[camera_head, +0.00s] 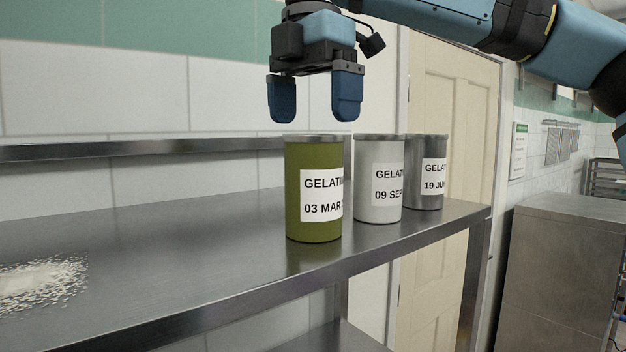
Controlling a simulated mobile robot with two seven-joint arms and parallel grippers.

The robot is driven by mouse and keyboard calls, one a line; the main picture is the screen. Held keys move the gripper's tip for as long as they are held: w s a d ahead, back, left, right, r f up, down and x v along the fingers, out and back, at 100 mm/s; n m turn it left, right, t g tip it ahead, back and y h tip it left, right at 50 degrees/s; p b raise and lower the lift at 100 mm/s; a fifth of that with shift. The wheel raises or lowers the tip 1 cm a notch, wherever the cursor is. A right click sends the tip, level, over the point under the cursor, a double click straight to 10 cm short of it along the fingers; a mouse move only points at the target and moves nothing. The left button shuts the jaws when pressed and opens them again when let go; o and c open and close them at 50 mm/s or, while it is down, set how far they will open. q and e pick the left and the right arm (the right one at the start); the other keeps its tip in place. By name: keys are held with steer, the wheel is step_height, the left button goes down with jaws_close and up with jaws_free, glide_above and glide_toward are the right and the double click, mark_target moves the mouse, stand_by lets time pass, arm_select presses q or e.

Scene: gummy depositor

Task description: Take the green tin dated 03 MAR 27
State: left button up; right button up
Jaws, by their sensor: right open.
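The green tin (313,222) stands upright on the steel shelf (190,245). Its white label reads GELATI... and 03 MAR, with the end of the text cut off at the tin's right side. My right gripper (315,108) is above the green tin, pointing down, with its two blue fingers apart and nothing between them. The fingertips look a little above the lid, one toward each side of it. My left gripper is not in view.
A white tin (378,211) labelled 09 SEP stands close to the right of the green tin. A grey tin (427,199) labelled 19 JUN stands beyond it. Spilled white flakes (42,280) lie on the shelf at left. The shelf between them and the green tin is clear.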

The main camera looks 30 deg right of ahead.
steer(key=shift+f, duration=0.8)
steer(key=f, duration=0.1)
steer(key=f+p, duration=0.1)
steer(key=f, duration=0.1)
steer(key=f+p, duration=0.1)
steer(key=shift+w+d+f, duration=0.2)
steer(key=shift+d+f, duration=0.15)
steer(key=shift+f, duration=0.35)
steer(key=shift+c, duration=1)
steer(key=shift+r, duration=0.1)
steer(key=c, duration=1)
step_height(320, 180, up, 14)
steer(key=b, duration=0.2)
step_height(320, 180, up, 6)
steer(key=p, duration=0.2)
glide_above(315, 159)
steer(key=w+d, duration=0.2)
steer(key=w, duration=0.1)
steer(key=shift+w+a, duration=0.1)
steer(key=shift+a, duration=0.05)
